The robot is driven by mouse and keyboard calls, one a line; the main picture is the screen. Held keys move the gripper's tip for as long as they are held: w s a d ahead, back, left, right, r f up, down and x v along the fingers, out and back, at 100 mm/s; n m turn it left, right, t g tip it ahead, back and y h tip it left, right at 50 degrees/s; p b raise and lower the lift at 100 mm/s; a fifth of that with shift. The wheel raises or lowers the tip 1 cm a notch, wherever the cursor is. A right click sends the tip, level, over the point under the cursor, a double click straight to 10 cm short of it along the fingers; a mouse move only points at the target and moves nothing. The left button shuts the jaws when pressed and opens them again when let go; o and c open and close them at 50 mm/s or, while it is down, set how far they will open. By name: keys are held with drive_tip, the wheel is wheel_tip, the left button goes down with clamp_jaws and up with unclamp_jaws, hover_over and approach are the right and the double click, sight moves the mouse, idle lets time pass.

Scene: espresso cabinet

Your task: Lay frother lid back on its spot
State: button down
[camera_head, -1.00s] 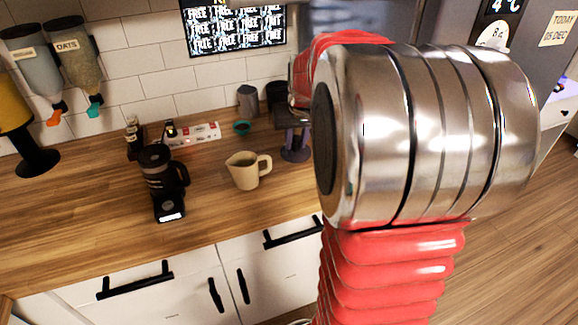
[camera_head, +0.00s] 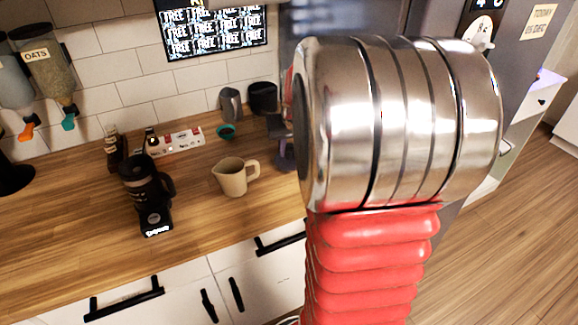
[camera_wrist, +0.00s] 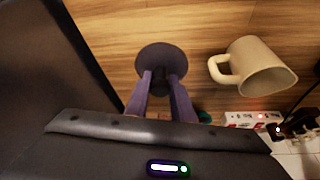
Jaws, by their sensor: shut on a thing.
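The frother lid, a dark round disc (camera_wrist: 160,56), shows in the wrist view above the wooden counter. My gripper (camera_wrist: 161,82) is shut on it, with two grey-purple fingers meeting at its middle. I cannot tell whether the lid touches the counter. In the head view my gripper (camera_head: 284,148) is mostly hidden behind my arm, right of the beige jug. A black appliance with a lit display (camera_head: 150,195) stands on the counter to the left. I cannot tell whether it is the frother, and no marked spot for the lid is clear.
The beige jug (camera_head: 233,177) stands close by; in the wrist view the jug (camera_wrist: 258,68) is right of the lid. A white-and-red box (camera_head: 175,141), a grey container (camera_head: 230,103) and a small teal item (camera_head: 226,132) stand behind. Counter (camera_head: 90,235) is clear in front.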

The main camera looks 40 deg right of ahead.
sight(290, 161)
drive_tip(key=shift+f, duration=1)
drive_tip(key=shift+f, duration=1.9)
drive_tip(key=c, duration=1.5)
unclamp_jaws()
drive_tip(key=v, duration=1.2)
drive_tip(key=shift+r, duration=0.1)
drive_tip(key=shift+a, duration=0.15)
